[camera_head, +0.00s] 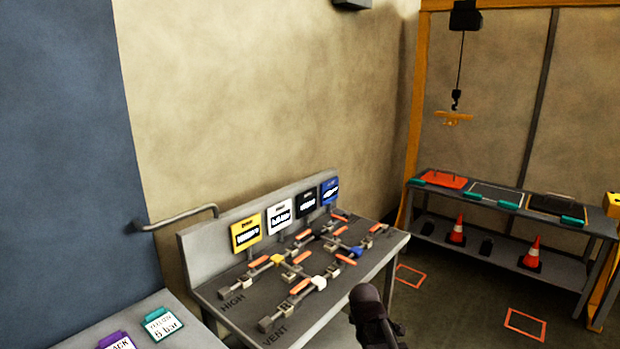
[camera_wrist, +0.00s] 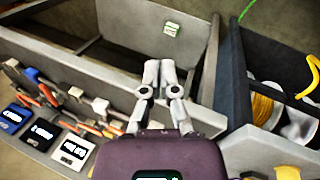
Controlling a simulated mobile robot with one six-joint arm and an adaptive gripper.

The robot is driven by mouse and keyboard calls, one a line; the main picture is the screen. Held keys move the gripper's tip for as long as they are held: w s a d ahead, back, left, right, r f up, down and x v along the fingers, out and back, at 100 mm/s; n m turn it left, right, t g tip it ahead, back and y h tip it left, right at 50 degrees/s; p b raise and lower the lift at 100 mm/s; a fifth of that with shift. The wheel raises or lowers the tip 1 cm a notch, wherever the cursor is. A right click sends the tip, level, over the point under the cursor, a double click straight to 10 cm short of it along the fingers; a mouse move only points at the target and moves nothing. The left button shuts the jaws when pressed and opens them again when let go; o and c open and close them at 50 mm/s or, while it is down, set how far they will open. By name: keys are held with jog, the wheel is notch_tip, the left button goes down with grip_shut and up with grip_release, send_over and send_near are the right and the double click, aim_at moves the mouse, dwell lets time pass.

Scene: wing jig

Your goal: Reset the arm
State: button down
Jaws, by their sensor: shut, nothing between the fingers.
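My gripper (camera_wrist: 158,70) shows in the wrist view with its two grey fingers together and nothing between them. It is over a grey bench or box structure, and I cannot tell how high above it. In the head view only a dark part of my arm shows at the bottom, right of the valve bench (camera_head: 229,294); the fingertips cannot be made out there. The valve bench carries pipes with orange handles and yellow, white, black and blue signs. It also shows at the left of the wrist view (camera_wrist: 60,70).
A grey shelf (camera_head: 597,226) with trays and traffic cones (camera_head: 532,252) stands at the right under a hoist hook (camera_head: 455,99). Orange floor outlines (camera_head: 525,325) mark open floor. Labelled tags (camera_head: 163,323) lie at lower left. A yellow coil (camera_wrist: 262,110) is at the wrist view's right.

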jog(key=s+d+f+m+g+y, duration=0.1)
jog(key=s+m+g, duration=0.2)
jog(key=s+m, duration=0.9)
jog(key=shift+d+m+y, duration=0.2)
jog(key=shift+m+y, duration=0.2)
jog(key=shift+m, duration=0.1)
